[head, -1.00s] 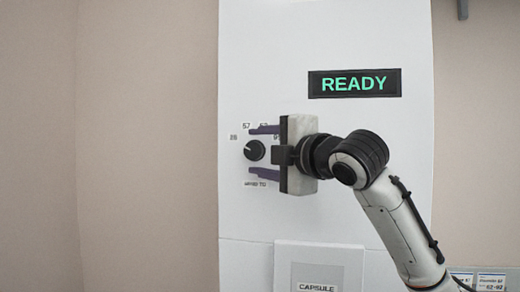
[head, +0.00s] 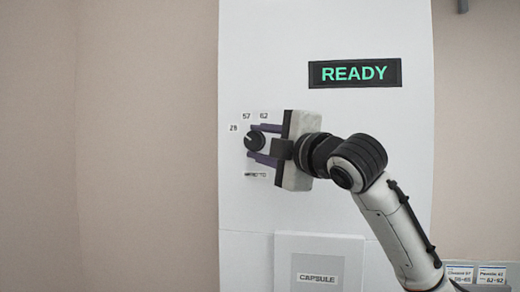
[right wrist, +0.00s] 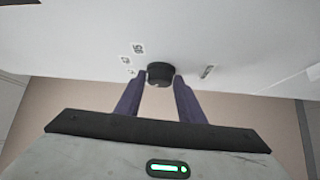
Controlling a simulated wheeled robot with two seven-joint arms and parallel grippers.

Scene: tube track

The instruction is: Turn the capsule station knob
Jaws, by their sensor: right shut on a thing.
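The capsule station knob (head: 253,140) is a small round black dial with a white mark, on the white panel (head: 355,180). My right gripper (head: 256,142) comes in from the right and is shut on the knob, one purple finger above and one below, slightly tilted. In the right wrist view the knob (right wrist: 160,74) sits between both fingertips. My left gripper is not in view.
A dark display (head: 354,73) reading READY in green is on the panel above. A box labelled CAPSULE (head: 319,277) stands out below. Small label cards (head: 490,275) show at the lower right. The space left of the knob is clear.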

